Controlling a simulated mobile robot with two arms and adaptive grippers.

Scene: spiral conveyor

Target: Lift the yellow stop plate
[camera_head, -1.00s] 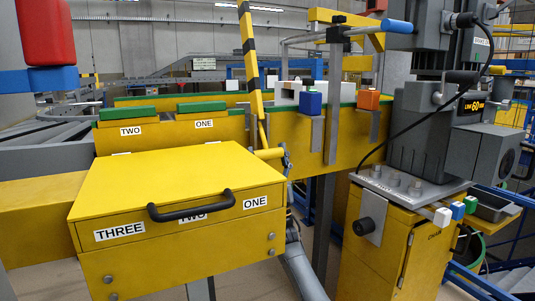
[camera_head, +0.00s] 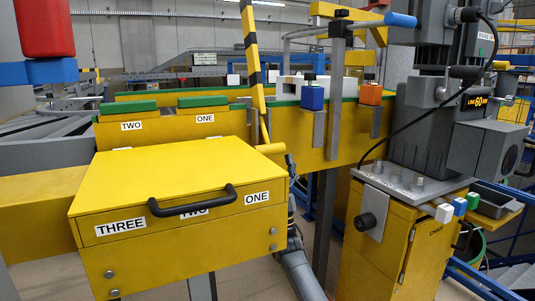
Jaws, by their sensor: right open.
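A yellow bar with black stripes (camera_head: 252,55) stands nearly upright behind the yellow box, its lower end beside a short yellow cylinder (camera_head: 270,149). Another yellow piece (camera_head: 334,12) sits high up at the top of a grey post, with a blue-ended handle (camera_head: 400,19) to its right. I cannot tell for certain which yellow part is the stop plate. My right gripper (camera_head: 290,163) is open, small and partly hidden at the box's right edge, close to the yellow cylinder; contact cannot be told. My left gripper is not in view.
A yellow box (camera_head: 160,178) with a black handle (camera_head: 192,201) fills the front left. A grey motor unit (camera_head: 440,125) stands on a yellow cabinet (camera_head: 385,240) at the right. Blue (camera_head: 312,97) and orange (camera_head: 371,94) blocks sit on the yellow conveyor wall.

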